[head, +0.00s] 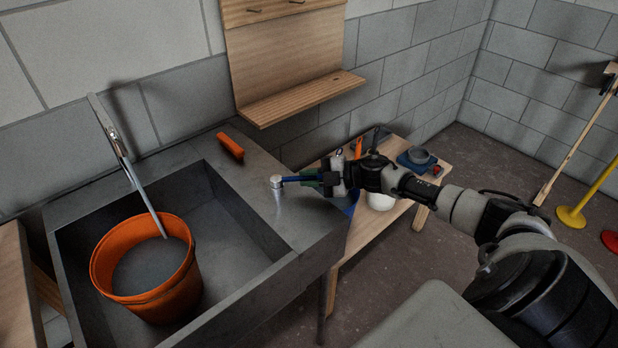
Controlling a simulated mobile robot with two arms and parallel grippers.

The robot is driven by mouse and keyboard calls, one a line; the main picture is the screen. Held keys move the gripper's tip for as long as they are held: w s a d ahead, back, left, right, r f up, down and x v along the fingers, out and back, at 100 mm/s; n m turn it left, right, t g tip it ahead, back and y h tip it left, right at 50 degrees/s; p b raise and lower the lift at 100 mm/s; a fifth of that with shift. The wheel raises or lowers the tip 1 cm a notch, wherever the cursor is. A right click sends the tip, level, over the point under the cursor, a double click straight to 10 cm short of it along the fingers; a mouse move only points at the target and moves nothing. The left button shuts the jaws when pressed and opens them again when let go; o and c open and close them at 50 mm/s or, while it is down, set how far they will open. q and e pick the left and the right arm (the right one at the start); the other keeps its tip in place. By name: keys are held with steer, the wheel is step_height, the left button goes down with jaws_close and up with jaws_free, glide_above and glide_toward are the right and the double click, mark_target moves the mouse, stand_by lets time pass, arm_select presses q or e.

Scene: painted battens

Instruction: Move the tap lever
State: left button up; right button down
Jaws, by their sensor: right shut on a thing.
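A small silver tap post (277,183) stands on the right rim of the grey sink (262,240). A thin blue lever (293,179) sticks out from its top toward the right. My right gripper (314,179) comes in from the right and is shut on the outer end of the blue lever, just above the rim. The fingers hide that end. A metal spout (120,148) rises at the back left of the sink. A pale slanting shape runs from it into an orange bucket (103,262); I cannot tell whether it is pipe or water. My left gripper is not in view.
The bucket stands in the basin, holding something grey. An orange block-like thing (231,146) lies on the back rim. A wooden shelf (305,98) hangs above. A wooden bench (366,232) with several items stands beside the sink, beneath my right arm.

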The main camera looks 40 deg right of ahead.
steer(key=c, duration=1.1)
jaws_free()
steer(key=shift+s+d, duration=0.4)
steer(key=shift+b+v, duration=0.85)
steer(key=shift+v, duration=4.05)
steer(key=shift+r, duration=0.1)
